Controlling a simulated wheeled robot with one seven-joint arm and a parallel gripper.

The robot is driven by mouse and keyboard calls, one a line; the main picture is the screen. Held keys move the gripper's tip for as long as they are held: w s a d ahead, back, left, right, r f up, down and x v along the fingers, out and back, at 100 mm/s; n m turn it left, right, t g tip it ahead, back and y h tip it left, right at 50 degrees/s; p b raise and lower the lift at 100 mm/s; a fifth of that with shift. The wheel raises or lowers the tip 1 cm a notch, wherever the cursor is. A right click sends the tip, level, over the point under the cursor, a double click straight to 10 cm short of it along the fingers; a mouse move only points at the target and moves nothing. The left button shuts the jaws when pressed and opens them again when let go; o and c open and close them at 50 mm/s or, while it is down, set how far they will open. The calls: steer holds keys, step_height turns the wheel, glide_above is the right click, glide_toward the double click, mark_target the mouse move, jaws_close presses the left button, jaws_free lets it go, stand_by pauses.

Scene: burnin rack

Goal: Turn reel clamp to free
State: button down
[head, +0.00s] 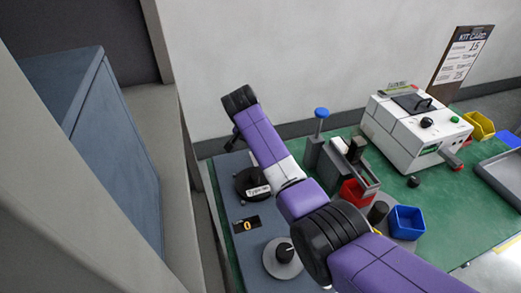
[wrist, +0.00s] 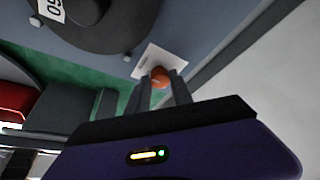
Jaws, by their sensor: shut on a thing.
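The reel clamp shows as a round orange knob (wrist: 159,77) on a white plate (wrist: 154,64) in the wrist view. My gripper (wrist: 161,84) is shut on it, one dark finger on each side. The plate's markings are too blurred to read, so I cannot tell the clamp's setting. A black reel (wrist: 100,20) with a white label lies beside the plate. In the head view the reel (head: 246,184) sits on a blue-grey panel (head: 241,263). There my arm reaches past it, and the clamp is hidden.
A blue-topped post (head: 321,114), red bin (head: 354,192), blue bin (head: 407,221) and white machine (head: 413,125) stand to the right on the green bench. A blue cabinet (head: 100,140) stands at the left.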

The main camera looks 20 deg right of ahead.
stand_by(0.3)
steer(key=c, duration=1.1)
jaws_free()
steer(key=shift+c, duration=0.2)
steer(key=v, duration=0.7)
steer(key=shift+s+r+b, duration=0.15)
steer(key=shift+r+b, duration=0.15)
steer(key=shift+b, duration=0.15)
steer(key=shift+a, duration=0.1)
